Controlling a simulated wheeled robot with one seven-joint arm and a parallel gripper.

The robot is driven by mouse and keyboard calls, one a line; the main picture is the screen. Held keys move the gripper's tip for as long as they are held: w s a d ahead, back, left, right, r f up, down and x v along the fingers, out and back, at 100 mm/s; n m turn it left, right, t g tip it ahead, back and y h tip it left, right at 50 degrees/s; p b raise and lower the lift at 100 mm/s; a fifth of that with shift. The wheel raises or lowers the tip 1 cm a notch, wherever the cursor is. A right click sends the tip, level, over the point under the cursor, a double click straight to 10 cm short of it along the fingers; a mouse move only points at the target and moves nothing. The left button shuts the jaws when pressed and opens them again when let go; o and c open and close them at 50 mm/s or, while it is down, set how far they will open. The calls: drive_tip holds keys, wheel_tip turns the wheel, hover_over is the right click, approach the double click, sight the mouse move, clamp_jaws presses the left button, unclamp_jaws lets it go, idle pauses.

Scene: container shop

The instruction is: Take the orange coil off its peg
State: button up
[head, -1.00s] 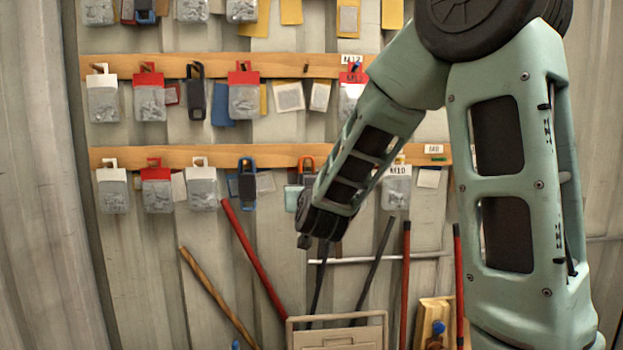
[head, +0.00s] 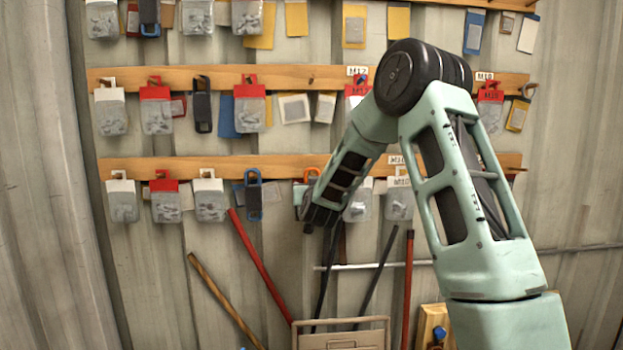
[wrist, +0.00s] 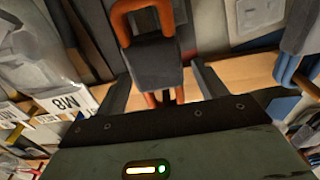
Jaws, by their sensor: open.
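The orange coil (wrist: 169,18) is a loop with a dark grey band around its middle, on the lower board of the wall. In the wrist view it sits between the two fingers of my gripper (wrist: 161,72), which is open with a finger on each side. I see a gap beside the band, so the fingers do not look closed on it. In the head view only the top of the orange coil (head: 311,172) shows above my wrist, which hides the rest. Its peg is hard to make out.
A blue coil (head: 253,194) hangs to the left on the same board (head: 225,167), with grey packs (head: 209,205) farther left. Packs (head: 399,204) hang close on the right. Poles (head: 263,262) lean on the wall below.

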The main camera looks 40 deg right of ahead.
drive_tip(key=shift+p+x, duration=0.35)
drive_tip(key=shift+x, duration=0.9)
drive_tip(key=c, duration=1.1)
drive_tip(key=shift+r, duration=0.1)
drive_tip(key=shift+c, duration=0.2)
drive_tip(key=shift+r, duration=0.3)
drive_tip(key=shift+a, duration=0.1)
drive_tip(key=shift+b+v, duration=0.5)
drive_tip(key=shift+v, duration=0.35)
drive_tip(key=shift+s+a+r, duration=0.1)
drive_tip(key=shift+s, duration=0.05)
drive_tip(key=shift+b+v, duration=0.45)
drive_tip(key=shift+v, duration=0.75)
